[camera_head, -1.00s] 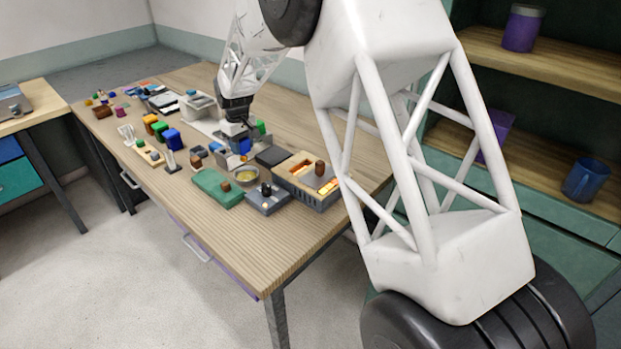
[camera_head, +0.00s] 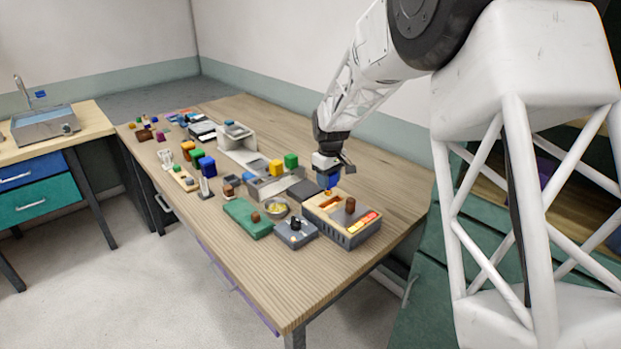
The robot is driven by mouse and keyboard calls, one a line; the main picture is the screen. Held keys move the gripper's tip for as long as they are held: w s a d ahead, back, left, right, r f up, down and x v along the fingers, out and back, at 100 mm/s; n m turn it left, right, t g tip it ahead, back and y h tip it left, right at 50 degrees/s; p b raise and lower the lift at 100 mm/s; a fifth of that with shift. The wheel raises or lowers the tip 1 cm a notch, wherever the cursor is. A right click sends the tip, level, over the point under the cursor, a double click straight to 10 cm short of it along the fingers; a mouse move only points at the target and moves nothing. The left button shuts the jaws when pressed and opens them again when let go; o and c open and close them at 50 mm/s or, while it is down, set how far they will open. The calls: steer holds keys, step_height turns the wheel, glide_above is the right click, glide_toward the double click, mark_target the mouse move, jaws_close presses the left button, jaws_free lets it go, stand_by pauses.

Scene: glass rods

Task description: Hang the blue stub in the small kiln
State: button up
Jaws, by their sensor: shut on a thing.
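My gripper (camera_head: 328,170) points down near the back of the kiln and is shut on the blue stub (camera_head: 328,181). Only a small blue part shows below the jaws. The small kiln (camera_head: 343,236) is a beige-topped grey box near the table's right end, with glowing orange openings in its top and a brown knob-like piece standing on it. The stub appears over or just behind the kiln's far left opening (camera_head: 328,193). I cannot tell whether it touches the kiln.
A dark plate (camera_head: 302,190) lies beside the kiln. A grey device (camera_head: 297,235), a bowl (camera_head: 277,207) and a green pad (camera_head: 245,216) stand in front. The table's near right end is clear.

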steer(key=shift+s+d, duration=0.15)
steer(key=shift+d, duration=0.4)
steer(key=shift+f, duration=0.15)
steer(key=shift+f, duration=2.7)
steer(key=o, duration=1)
